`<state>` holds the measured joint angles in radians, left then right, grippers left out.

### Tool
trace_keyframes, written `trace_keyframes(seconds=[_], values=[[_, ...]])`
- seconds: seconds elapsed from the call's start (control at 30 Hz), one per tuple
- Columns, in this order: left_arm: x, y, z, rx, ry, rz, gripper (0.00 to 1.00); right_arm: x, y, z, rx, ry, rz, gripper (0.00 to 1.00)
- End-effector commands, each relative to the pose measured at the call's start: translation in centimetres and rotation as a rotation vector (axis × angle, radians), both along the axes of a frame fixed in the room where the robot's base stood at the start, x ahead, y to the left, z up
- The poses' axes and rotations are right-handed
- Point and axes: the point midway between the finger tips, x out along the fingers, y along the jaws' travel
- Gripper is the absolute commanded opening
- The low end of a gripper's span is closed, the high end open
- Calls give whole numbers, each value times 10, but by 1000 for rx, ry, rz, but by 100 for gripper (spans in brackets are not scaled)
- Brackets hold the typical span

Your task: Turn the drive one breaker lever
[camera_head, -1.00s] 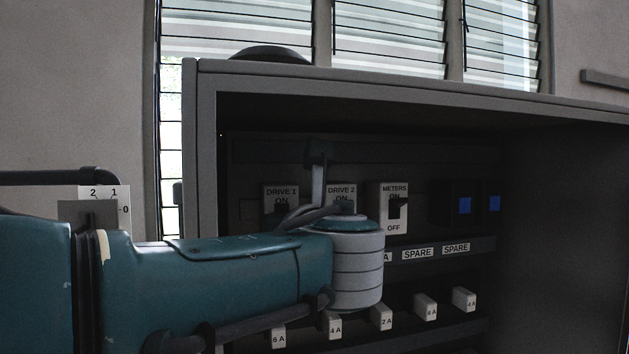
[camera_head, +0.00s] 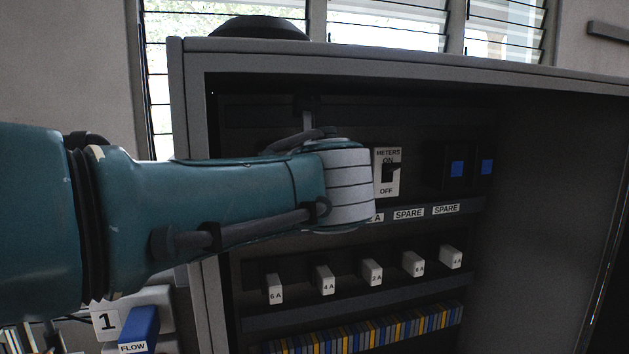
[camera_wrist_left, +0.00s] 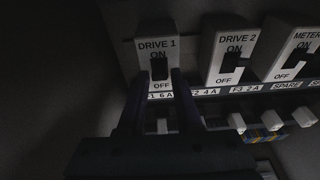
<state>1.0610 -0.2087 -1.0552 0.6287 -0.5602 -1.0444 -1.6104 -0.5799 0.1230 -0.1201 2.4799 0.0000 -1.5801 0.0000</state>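The drive one breaker (camera_wrist_left: 147,46) is a white block marked DRIVE 1, ON and OFF in the left wrist view. Its dark lever (camera_wrist_left: 159,69) shows between the ON and OFF marks. My left gripper (camera_wrist_left: 162,80) has its two dark fingers apart, one on each side of the lower part of this breaker. The gap between them looks empty; I cannot tell whether either finger touches the breaker or lever. In the head view my left arm hides this breaker and the gripper's fingers. My right gripper is in neither view.
The drive two breaker (camera_wrist_left: 222,45) stands close on the right. The meters breaker (camera_head: 386,188) is farther right. White fuse blocks (camera_head: 324,280) line the row below. The cabinet's left wall (camera_head: 190,130) and top edge (camera_head: 400,65) frame the opening.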

Motion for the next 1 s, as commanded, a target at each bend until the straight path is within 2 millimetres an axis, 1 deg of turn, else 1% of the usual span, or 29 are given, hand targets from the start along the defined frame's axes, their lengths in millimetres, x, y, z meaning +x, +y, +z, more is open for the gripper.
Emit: trace_keyframes(seconds=[0.03,0.13,0.17,0.43,0.57,0.77,0.8,0.93,1.0], values=[[0,0,0,0,0,0,40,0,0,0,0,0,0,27],[0,0,0,0,-1,0,52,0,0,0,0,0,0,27],[0,0,0,0,-1,0,52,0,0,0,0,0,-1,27],[0,0,1,1,-2,0,52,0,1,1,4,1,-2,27],[-5,-2,4,-1,-2,-1,52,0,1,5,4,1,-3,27],[-26,-8,9,-4,0,-2,52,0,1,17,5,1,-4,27],[-31,-11,8,-2,-2,-3,52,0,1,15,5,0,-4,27],[-49,-16,12,-3,-1,-2,52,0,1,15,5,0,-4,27],[-58,-20,13,-2,-4,-3,52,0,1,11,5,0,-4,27]])
